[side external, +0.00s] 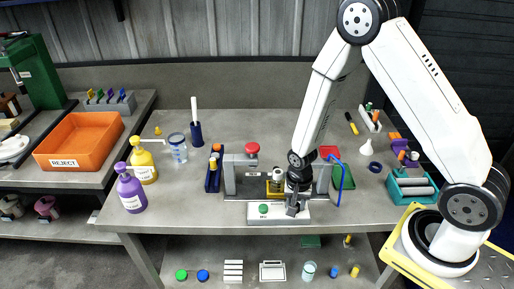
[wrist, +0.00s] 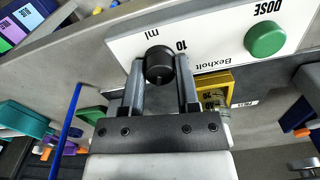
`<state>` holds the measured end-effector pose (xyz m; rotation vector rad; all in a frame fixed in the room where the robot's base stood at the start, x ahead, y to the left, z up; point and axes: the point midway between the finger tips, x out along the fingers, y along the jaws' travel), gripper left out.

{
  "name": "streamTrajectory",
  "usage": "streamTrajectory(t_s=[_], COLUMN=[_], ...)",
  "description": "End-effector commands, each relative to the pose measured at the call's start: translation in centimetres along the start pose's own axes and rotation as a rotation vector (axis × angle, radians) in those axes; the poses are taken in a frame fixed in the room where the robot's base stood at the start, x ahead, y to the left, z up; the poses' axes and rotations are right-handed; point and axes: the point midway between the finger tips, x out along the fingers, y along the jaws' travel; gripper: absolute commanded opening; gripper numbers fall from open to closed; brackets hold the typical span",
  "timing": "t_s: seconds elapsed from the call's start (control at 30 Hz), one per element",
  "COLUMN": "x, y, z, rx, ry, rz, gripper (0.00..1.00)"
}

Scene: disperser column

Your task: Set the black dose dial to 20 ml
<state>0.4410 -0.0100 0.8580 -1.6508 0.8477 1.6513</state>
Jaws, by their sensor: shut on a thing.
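The black dose dial (wrist: 160,62) sits on the white front panel (wrist: 215,45), which is marked "Bexholt". My gripper (wrist: 160,75) is shut on the dial, one finger on each side of it. The text "10 ml" (wrist: 176,38) stands beside the dial, upside down in the wrist view. The green button (wrist: 265,40) marked "DOSE" is on the same panel. In the side view, my gripper (side external: 293,207) is at the right part of the panel (side external: 275,216) and hides the dial; the green button (side external: 263,208) shows to its left.
The dispenser's grey frame (side external: 230,180) with a red knob (side external: 252,148) stands behind the panel. A yellow part (wrist: 220,88) is close to my fingers. Purple (side external: 130,190) and yellow (side external: 144,165) bottles stand left.

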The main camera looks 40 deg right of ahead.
Motion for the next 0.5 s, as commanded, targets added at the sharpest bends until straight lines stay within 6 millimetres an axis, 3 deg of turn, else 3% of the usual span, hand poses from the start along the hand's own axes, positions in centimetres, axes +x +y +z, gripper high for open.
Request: streamTrajectory(t_s=[0.5], x=[-0.01], y=[-0.12], z=[-0.03], rx=[-0.482], ry=[0.001], rz=[-0.001], gripper=[0.0])
